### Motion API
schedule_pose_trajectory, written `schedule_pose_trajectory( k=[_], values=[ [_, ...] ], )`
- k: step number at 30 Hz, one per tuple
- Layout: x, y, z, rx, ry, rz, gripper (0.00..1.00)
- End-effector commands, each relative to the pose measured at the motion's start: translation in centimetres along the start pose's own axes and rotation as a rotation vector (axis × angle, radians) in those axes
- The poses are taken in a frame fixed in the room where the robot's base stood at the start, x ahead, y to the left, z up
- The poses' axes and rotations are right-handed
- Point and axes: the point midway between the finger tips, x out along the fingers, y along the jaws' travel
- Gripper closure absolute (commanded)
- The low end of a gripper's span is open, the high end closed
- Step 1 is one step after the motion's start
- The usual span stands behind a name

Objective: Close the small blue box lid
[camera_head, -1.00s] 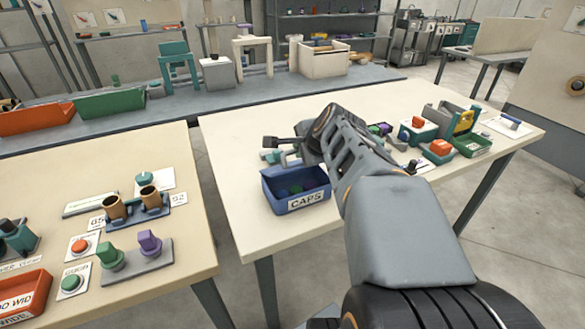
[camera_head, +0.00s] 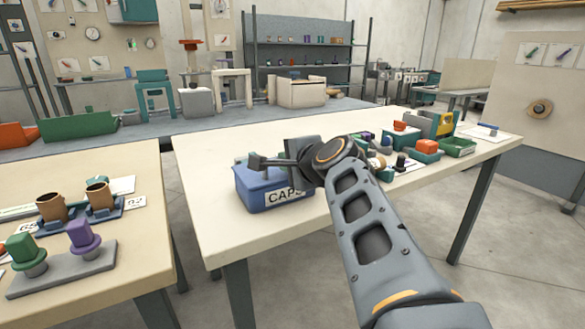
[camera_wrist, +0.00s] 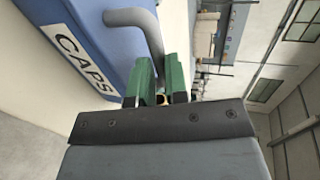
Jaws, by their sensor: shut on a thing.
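The small blue box (camera_head: 262,201) with the CAPS label stands near the left front of the middle table. Its blue lid (camera_head: 256,180) appears to lie down over the top, and no caps show inside. A small gap at the rim cannot be ruled out. In the wrist view, the box (camera_wrist: 62,14) is at upper left, with a grey bent handle (camera_wrist: 130,20) on its blue surface. My gripper (camera_wrist: 162,78) has its green fingers shut on the end of this handle. In the head view, my gripper (camera_head: 258,161) is at the lid, and my wrist hides the box's right end.
Several small items, including an orange-topped block (camera_head: 427,147) and a green tray (camera_head: 458,147), stand to the right behind my arm. The left table (camera_head: 120,270) holds brown cups and colored knobs. The table front left of the box is clear.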

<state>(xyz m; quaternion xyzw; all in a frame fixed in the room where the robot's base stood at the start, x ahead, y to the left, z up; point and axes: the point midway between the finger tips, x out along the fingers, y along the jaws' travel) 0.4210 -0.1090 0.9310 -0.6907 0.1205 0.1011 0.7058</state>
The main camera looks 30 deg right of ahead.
Motion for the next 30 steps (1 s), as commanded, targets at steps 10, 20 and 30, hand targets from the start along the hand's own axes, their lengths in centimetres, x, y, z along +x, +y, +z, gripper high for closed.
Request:
schedule_pose_trajectory(
  k=[10, 20, 30],
  values=[
    [0.29, 0.68, 0.28, -0.002, -0.009, 0.013, 1.0],
    [0.33, 0.82, 0.28, -0.001, -0.011, 0.017, 0.74],
    [0.22, 0.54, 0.25, -0.001, -0.008, 0.01, 0.6]
  ],
)
